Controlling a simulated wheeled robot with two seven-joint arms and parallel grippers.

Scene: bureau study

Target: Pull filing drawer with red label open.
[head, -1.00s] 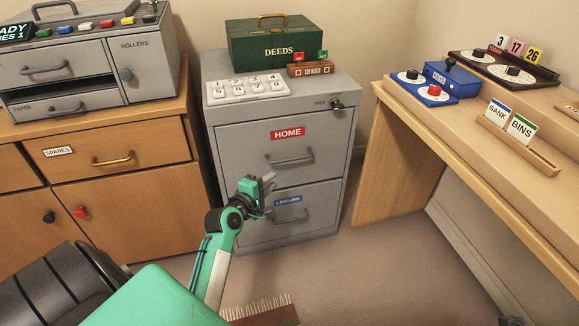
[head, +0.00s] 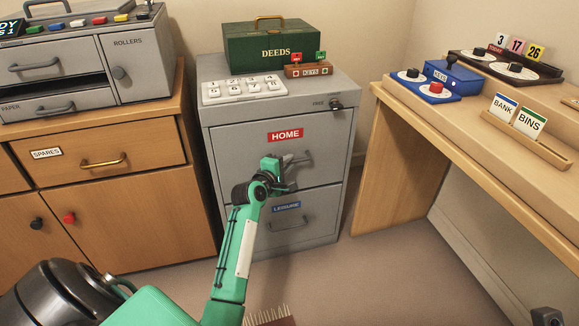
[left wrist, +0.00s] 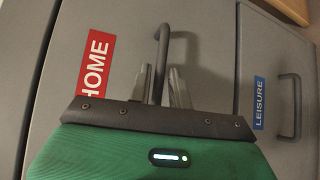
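The grey filing cabinet (head: 225,180) has two drawers, both looking shut. The upper drawer (head: 240,150) carries the red HOME label (head: 285,135), also in the left wrist view (left wrist: 96,65). Its bar handle (left wrist: 162,45) shows in the left wrist view and is partly hidden by my gripper in the head view. My left gripper (head: 285,173) is at this handle. In the left wrist view its two fingers (left wrist: 163,88) are apart, one on each side of the handle bar; I cannot tell whether they touch it. The lower drawer has the blue LEISURE label (head: 286,207). My right gripper is not seen.
A wooden sideboard (head: 130,205) is left, a wooden desk (head: 400,180) right. The carpet (head: 350,270) before the cabinet is mostly clear.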

